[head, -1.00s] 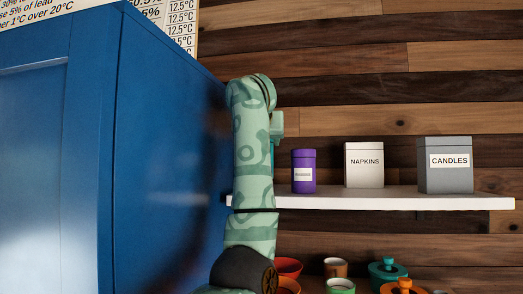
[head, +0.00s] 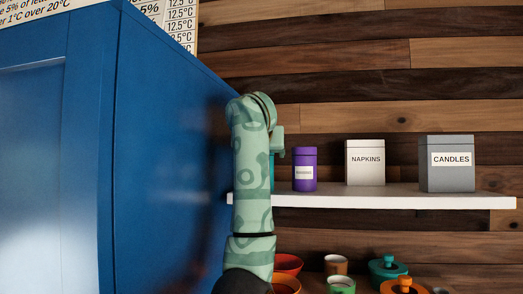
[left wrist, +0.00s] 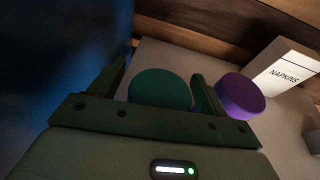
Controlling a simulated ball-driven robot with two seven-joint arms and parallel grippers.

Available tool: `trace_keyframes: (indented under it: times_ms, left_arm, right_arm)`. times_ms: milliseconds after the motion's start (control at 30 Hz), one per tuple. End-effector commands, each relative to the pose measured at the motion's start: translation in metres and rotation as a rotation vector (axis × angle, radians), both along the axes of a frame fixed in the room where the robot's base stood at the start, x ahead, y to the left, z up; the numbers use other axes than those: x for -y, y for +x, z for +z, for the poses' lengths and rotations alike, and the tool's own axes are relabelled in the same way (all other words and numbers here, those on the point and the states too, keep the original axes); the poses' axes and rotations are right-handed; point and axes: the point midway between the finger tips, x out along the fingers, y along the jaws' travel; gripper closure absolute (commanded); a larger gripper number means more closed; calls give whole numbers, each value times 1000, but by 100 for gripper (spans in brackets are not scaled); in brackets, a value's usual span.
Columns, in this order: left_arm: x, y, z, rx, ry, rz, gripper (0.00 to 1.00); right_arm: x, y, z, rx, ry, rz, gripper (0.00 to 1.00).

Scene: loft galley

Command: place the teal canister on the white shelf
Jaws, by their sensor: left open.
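The teal canister (left wrist: 160,88) shows from above in the left wrist view as a round dark teal top. My left gripper (left wrist: 158,74) is open, with one finger on each side of it. I cannot tell whether the fingers touch it. In the head view only a thin teal strip of the canister (head: 271,174) shows past my left arm, at the left end of the white shelf (head: 400,201). It appears to stand on the shelf, but its base is hidden. My right gripper is not in view.
A purple canister (head: 305,160) stands just right of the teal one, close to my right-hand finger. A napkins box (head: 365,172) and a candles box (head: 447,178) stand farther right. A tall blue cabinet (head: 160,150) is close on the left. Bowls and pots sit below.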

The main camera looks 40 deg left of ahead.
Motion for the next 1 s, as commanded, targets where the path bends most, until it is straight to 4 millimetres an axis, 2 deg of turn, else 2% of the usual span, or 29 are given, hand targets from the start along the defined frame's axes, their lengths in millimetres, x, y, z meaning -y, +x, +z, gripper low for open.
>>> trace_keyframes:
  times_ms: [33, 167, 400, 600, 733, 1000]
  left_arm:
    - [0, 0, 4, 0, 0, 0, 24]
    - [11, -14, 5, 5, 0, 0, 24]
    - [42, -60, 20, 7, 0, -3, 24]
    - [60, -87, 32, 3, 0, -3, 24]
    - [64, -94, 37, 1, 1, 0, 24]
    - [65, -95, 38, 0, 0, 0, 24]
  right_arm:
    - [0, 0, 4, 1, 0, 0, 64]
    - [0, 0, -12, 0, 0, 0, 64]
    - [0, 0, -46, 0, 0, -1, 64]
    - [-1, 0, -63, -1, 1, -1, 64]
    - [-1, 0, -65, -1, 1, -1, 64]
    - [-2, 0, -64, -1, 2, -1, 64]
